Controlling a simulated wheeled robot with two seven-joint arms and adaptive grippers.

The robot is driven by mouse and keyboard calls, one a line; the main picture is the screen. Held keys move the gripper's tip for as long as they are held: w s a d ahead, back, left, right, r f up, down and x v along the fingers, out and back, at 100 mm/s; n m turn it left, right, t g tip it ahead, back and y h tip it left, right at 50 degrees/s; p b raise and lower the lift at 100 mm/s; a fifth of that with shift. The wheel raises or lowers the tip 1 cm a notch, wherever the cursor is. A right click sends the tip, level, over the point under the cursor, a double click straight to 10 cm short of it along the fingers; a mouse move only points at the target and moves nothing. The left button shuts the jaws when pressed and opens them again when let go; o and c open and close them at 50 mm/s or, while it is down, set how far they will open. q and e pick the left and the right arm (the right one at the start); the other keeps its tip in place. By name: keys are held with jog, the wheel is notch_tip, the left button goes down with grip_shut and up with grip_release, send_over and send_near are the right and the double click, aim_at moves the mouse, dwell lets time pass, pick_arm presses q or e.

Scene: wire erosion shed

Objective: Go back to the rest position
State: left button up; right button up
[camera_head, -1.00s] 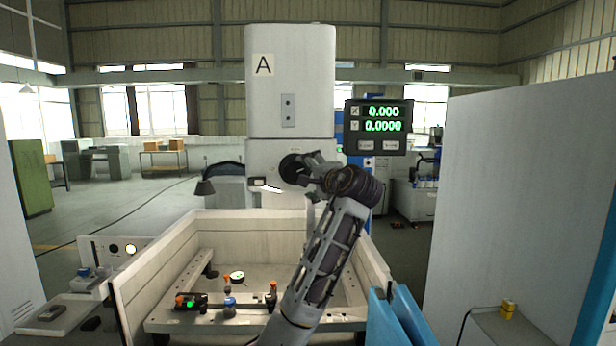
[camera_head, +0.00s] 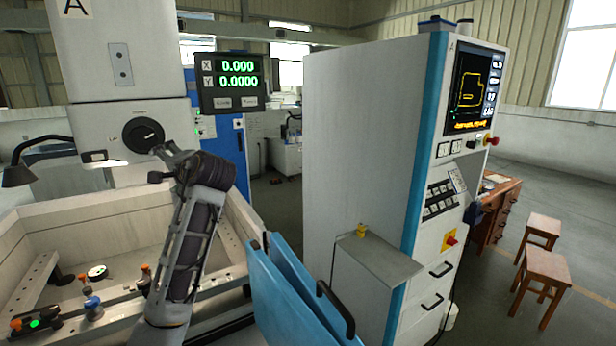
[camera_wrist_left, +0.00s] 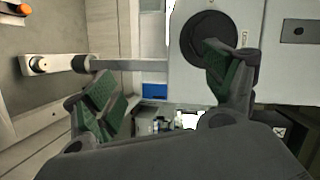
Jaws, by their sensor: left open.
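My left gripper (camera_head: 157,165) is open and empty in the head view, in front of the grey machine head. A black round knob (camera_head: 143,135) on that head is just above and left of the fingertips. In the left wrist view, the two green-padded fingers (camera_wrist_left: 160,82) stand wide apart with nothing between them. The knob (camera_wrist_left: 208,38) shows behind the right-hand finger, which partly covers it. I cannot tell whether that finger touches it. My right gripper is out of view.
Below my left arm is an open tank (camera_head: 95,222) with clamps and small fixtures. A blue panel (camera_head: 290,300) with black handles is to its right. A tall control cabinet (camera_head: 365,150) with a screen stands beyond. Wooden stools (camera_head: 545,268) stand on open floor at far right.

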pick_arm(q)
jog(key=s+d+f+g+h, duration=0.15)
jog(key=s+f, duration=0.25)
jog(key=f, duration=0.7)
jog(key=s+d+f+h, duration=0.2)
jog(key=s+f+h, duration=0.1)
jog(key=f, duration=0.8)
jog(key=s+d+f+g+h, duration=0.15)
jog(key=s+f, duration=0.25)
jog(key=f, duration=0.7)
jog(key=s+d+f+n+g+h, duration=0.1)
jog(key=s+d+f+h, duration=0.15)
jog(key=s+f, duration=0.4)
jog(key=s+d+f+n+g+h, duration=0.1)
jog(key=s+d+f+h, duration=0.2)
jog(key=s, duration=0.7)
jog(key=s+d+f+n+g+h, duration=0.1)
jog(key=s+d+f+g, duration=0.15)
jog(key=s+f, duration=0.7)
jog(key=f, duration=1.4)
jog(key=s+f, duration=0.2)
jog(key=f, duration=1.4)
jog(key=s+a+f+g, duration=0.1)
jog(key=s+a+f, duration=0.1)
jog(key=s+f, duration=0.7)
jog(key=s+a+f, duration=0.1)
jog(key=s+f, duration=0.9)
jog(key=s, duration=0.3)
jog(key=shift+a+g, duration=0.35)
